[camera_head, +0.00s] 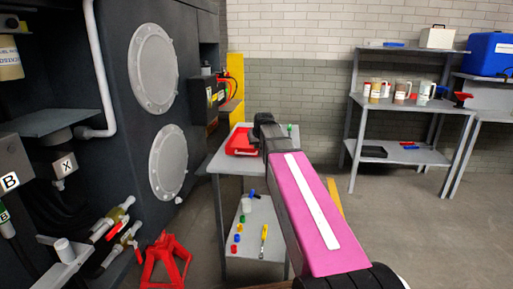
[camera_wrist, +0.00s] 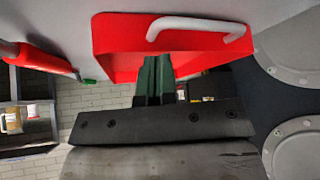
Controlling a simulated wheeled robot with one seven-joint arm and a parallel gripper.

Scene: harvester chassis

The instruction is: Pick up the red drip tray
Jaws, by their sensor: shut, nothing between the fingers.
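The red drip tray (camera_head: 238,141) sits on the top shelf of a grey cart (camera_head: 222,160), partly hidden by my arm in the head view. In the wrist view the red tray (camera_wrist: 120,45) fills the top middle, and a white curved handle (camera_wrist: 195,24) shows on it. My gripper (camera_wrist: 155,62) is shut and empty, its dark green fingers together and pointing at the tray's near side. I cannot tell whether the fingertips touch the tray. In the head view the fingers are hidden behind my arm.
A red tool-like object (camera_wrist: 40,58) lies beside the tray in the wrist view. Small coloured parts and a yellow tool (camera_head: 264,240) are on the cart's lower shelf. The dark machine wall (camera_head: 120,130) is close on the left. A red stand (camera_head: 166,262) is on the floor.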

